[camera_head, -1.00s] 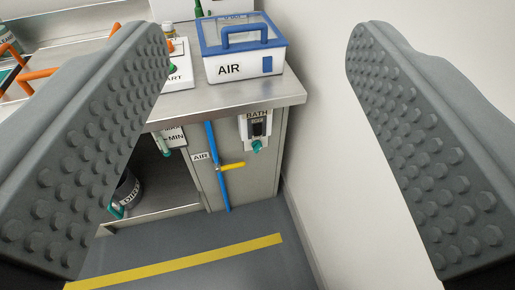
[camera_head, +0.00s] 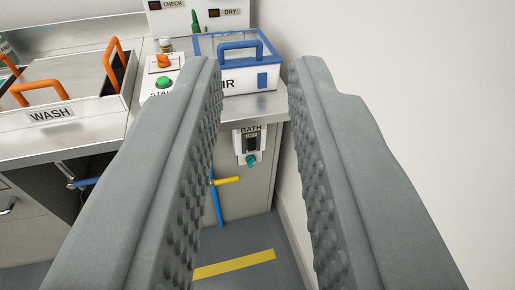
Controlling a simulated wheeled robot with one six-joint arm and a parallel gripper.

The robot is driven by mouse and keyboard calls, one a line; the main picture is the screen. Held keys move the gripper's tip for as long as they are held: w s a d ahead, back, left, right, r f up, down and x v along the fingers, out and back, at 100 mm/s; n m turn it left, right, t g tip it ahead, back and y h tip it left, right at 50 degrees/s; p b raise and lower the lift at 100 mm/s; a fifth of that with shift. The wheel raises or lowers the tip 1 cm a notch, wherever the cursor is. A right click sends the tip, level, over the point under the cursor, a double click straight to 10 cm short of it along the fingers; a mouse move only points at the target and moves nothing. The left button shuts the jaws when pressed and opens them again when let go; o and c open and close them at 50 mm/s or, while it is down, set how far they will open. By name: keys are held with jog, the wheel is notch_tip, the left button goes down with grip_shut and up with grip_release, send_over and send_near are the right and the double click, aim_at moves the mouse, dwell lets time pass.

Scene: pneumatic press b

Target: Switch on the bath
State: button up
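The BATH switch box (camera_head: 250,145) is a white plate on the cabinet front below the counter's right end. It has a black switch part and a teal knob (camera_head: 251,160) at its bottom. My gripper (camera_head: 254,68) is in the near foreground with its two grey studded fingers apart. Nothing is between the fingers but the view of the box and the counter beyond. The gripper is well short of the box and not touching it. The position of the switch is too small to tell.
A blue-lidded AIR box (camera_head: 262,80) stands on the counter above. A blue pipe with a yellow lever (camera_head: 227,181) is left of the switch. An orange-knob START panel (camera_head: 163,75) and a WASH basin (camera_head: 50,115) are further left. A white wall (camera_head: 400,80) closes the right side.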

jog(key=w+f+n, duration=0.1)
jog(key=w+f, duration=0.1)
jog(key=w, duration=0.2)
jog(key=w+d+f+n+g, duration=0.1)
jog(key=w+f+n, duration=0.1)
jog(key=w, duration=0.1)
jog(key=w+d+f+n, duration=0.1)
jog(key=w+f+n, duration=0.1)
jog(key=w, duration=0.2)
jog(key=shift+w+f+g+h, duration=0.3)
jog(key=shift+h, duration=0.1)
grip_shut()
jog(key=w+f+n+g+y, duration=0.1)
jog(key=w+f+n, duration=0.4)
jog(key=f, duration=0.6)
jog(key=w+d+f+n+g+y, duration=0.1)
jog(key=w+f+n+g, duration=0.2)
jog(key=f, duration=0.8)
jog(key=w+f+n+g+y, duration=0.1)
jog(key=w+f+n+g, duration=0.1)
jog(key=w+f+n, duration=0.5)
notch_tip(320, 180, down, 4)
jog(key=shift+w+d+r+n+g, duration=0.1)
jog(key=shift+w+d+n+g, duration=0.3)
jog(key=shift+w, duration=0.65)
